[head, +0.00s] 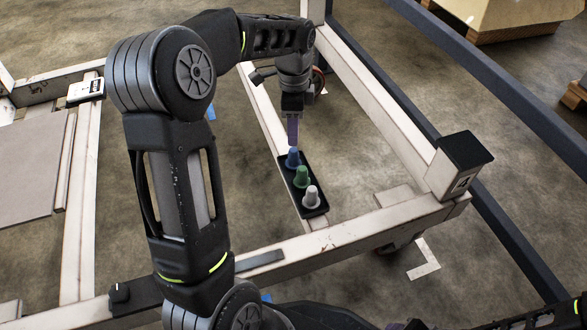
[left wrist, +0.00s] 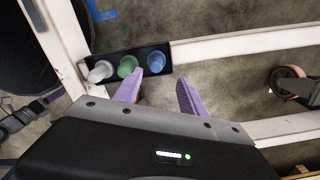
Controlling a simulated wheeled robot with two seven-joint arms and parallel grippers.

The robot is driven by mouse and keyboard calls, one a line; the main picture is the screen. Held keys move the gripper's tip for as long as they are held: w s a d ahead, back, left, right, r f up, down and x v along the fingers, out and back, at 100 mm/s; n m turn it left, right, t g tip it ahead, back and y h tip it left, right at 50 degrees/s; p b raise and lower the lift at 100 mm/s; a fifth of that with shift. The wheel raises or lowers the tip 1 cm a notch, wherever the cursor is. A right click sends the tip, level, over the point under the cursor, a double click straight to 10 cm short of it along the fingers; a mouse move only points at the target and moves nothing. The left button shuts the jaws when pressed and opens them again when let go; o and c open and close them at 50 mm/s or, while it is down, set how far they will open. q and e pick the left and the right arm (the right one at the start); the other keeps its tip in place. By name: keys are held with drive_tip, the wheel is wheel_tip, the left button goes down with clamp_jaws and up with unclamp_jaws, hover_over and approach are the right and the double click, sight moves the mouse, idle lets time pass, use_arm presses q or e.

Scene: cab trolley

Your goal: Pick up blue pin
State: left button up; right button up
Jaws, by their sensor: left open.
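The blue pin (head: 293,157) stands in a black tray (head: 316,211) on the trolley frame, at the tray's far end in the head view. A green pin (head: 301,177) and a white pin (head: 311,196) stand in line with it. My left gripper (head: 293,140) is above the blue pin's end of the tray, its purple fingers pointing down. In the left wrist view the blue pin (left wrist: 155,61) is at the tray's right end, and my open, empty left gripper (left wrist: 161,82) has its fingers apart just below it in the picture. My right gripper is not clearly seen.
White trolley beams (head: 340,240) surround the tray. A black-capped corner post (head: 460,165) stands at the right. A caster wheel (left wrist: 290,83) shows at the right of the wrist view. Bare floor lies inside the frame.

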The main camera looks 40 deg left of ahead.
sight(294, 150)
use_arm(q)
drive_tip(key=shift+f+b, duration=0.55)
drive_tip(key=shift+f, duration=0.75)
drive_tip(key=f+b, duration=0.2)
drive_tip(key=f, duration=0.1)
drive_tip(key=f+b, duration=0.1)
drive_tip(key=shift+s+d+f, duration=0.25)
drive_tip(key=shift+s, duration=0.15)
drive_tip(key=shift+f, duration=0.4)
drive_tip(key=shift+c, duration=0.2)
clamp_jaws()
drive_tip(key=shift+r, duration=0.1)
